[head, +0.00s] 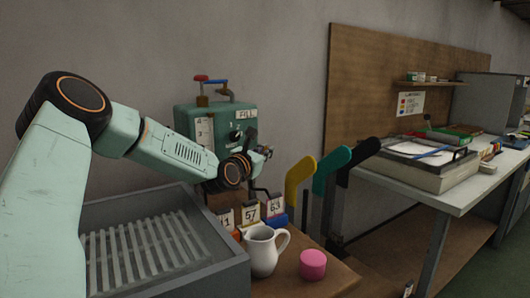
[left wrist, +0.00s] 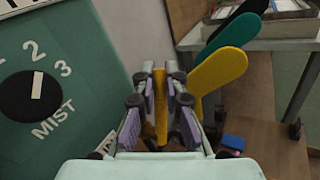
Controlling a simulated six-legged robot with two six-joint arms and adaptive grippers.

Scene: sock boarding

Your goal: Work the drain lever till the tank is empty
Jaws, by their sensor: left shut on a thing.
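The teal tank (head: 183,122) stands against the wall in the head view, with a card reading FULL (head: 246,114) on its upper front. Its front also shows in the left wrist view, with a black dial (left wrist: 32,96) marked 2, 3 and MIST. My left gripper (head: 264,152) is at the tank's right front side. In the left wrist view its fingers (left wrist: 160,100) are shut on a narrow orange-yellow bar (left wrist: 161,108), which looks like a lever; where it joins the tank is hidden. My right gripper is not in view.
A white jug (head: 262,252) and a pink cylinder (head: 313,264) stand on the wooden top below. Numbered cards, including 57 (head: 250,216), stand behind the jug. Yellow (head: 299,175), teal (head: 331,168) and black (head: 359,158) paddle shapes rise to the right. A grey slatted basin (head: 215,268) is at left.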

